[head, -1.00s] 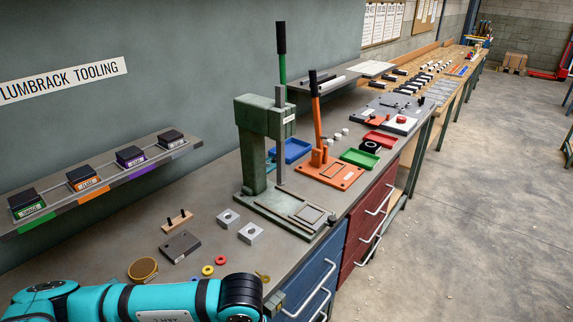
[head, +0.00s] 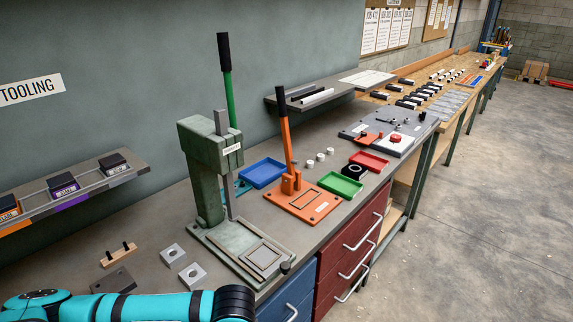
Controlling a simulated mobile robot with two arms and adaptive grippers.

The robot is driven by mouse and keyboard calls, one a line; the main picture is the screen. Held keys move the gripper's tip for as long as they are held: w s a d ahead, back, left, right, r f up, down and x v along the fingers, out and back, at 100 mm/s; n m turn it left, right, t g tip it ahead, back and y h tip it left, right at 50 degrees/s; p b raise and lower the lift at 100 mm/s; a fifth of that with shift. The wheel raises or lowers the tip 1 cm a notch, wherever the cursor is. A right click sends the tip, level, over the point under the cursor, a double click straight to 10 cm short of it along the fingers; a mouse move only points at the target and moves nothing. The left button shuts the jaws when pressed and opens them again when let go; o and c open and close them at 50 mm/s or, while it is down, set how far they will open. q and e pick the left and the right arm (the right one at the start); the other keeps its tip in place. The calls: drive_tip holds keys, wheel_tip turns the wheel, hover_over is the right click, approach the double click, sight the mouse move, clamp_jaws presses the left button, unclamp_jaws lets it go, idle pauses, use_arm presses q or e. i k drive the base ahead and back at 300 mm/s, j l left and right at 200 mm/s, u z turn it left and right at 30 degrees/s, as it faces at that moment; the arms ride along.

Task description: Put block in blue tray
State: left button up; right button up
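The blue tray (head: 264,173) sits on the bench behind the orange lever press, right of the green fly press, and looks empty. Two grey metal blocks with holes, a rear one (head: 173,254) and a front one (head: 193,277), lie on the bench left of the fly press base. A black block with a round hole (head: 355,171) lies between the green and red trays. I cannot tell which block is meant. A teal arm of mine crosses the lower left, but its gripper is not visible. My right gripper is not in view.
The green fly press (head: 205,175) and the orange lever press (head: 291,185) stand upright on the bench. A green tray (head: 340,184) and a red tray (head: 369,161) lie to the right. A shelf (head: 85,186) with dark boxes runs along the wall.

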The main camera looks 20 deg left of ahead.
sight(263, 174)
drive_tip(key=i+l, duration=0.75)
drive_tip(key=i, duration=0.3)
drive_tip(key=i+l, duration=0.4)
drive_tip(key=i+l+u, duration=0.25)
drive_tip(key=i+l, duration=0.3)
drive_tip(key=i+l+u, duration=0.3)
drive_tip(key=i+l, duration=0.35)
